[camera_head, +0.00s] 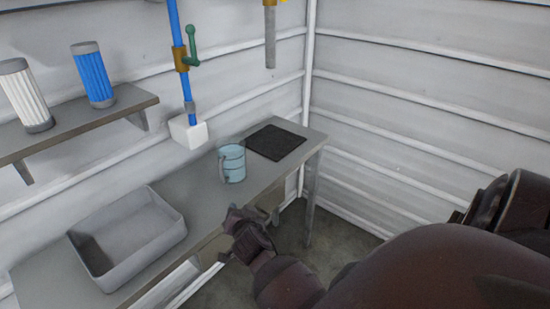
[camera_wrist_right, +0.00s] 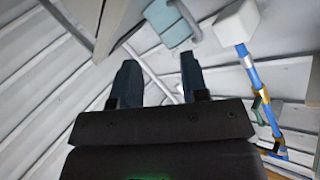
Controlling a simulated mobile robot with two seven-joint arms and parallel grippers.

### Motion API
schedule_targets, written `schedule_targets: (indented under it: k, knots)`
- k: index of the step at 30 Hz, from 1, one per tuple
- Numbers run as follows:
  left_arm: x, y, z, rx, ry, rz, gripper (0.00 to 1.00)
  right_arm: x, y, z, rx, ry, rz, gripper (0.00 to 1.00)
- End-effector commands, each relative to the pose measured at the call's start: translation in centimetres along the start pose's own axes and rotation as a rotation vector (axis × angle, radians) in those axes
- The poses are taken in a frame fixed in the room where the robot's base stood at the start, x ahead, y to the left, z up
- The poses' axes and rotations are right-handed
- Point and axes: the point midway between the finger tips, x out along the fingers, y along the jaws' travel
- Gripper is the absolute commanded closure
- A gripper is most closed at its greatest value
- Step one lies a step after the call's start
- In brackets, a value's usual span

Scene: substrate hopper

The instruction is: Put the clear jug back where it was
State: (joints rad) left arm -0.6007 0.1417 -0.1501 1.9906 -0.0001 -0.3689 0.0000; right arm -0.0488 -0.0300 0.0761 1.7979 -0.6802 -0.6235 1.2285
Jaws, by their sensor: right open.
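The clear jug (camera_head: 232,163) is light blue and see-through, with its handle toward the left. It stands upright on the grey bench in the head view, between the grey bin and the black mat. The jug also shows at the top of the right wrist view (camera_wrist_right: 166,20). My right gripper (camera_head: 234,215) is in front of the bench edge, nearer than the jug and apart from it. In the right wrist view its two fingers (camera_wrist_right: 160,78) are spread with nothing between them. My left gripper is not in view.
A black mat (camera_head: 276,142) lies at the bench's far right end. A grey bin (camera_head: 165,207) stands on the bench (camera_head: 190,180) at left. A blue pipe (camera_head: 183,75) with a green-handled valve (camera_head: 192,47) ends in a white block (camera_head: 188,132). A wall shelf (camera_head: 75,125) holds two filter cartridges.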

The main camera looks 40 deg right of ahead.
Motion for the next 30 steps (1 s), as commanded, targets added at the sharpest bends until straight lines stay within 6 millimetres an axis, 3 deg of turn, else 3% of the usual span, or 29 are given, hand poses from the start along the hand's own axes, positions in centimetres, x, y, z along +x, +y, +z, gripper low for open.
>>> schedule_targets:
  k: [1, 9, 18, 23, 30]
  knots:
    - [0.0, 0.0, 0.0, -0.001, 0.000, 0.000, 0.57, -1.1, 1.6, 1.3, -0.077, -0.038, -0.016, 0.59]
    - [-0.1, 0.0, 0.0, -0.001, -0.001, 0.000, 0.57, -8.3, 7.7, 7.4, -0.483, -0.211, -0.167, 0.59]
    - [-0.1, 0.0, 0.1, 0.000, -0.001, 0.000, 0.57, -16.2, 11.8, 11.3, -0.773, -0.307, -0.336, 0.59]
    - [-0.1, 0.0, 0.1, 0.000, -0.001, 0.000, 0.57, -17.7, 12.3, 11.9, -0.823, -0.318, -0.371, 0.59]
    - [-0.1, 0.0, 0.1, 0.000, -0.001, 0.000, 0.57, -17.8, 12.3, 11.9, -0.829, -0.318, -0.374, 0.59]
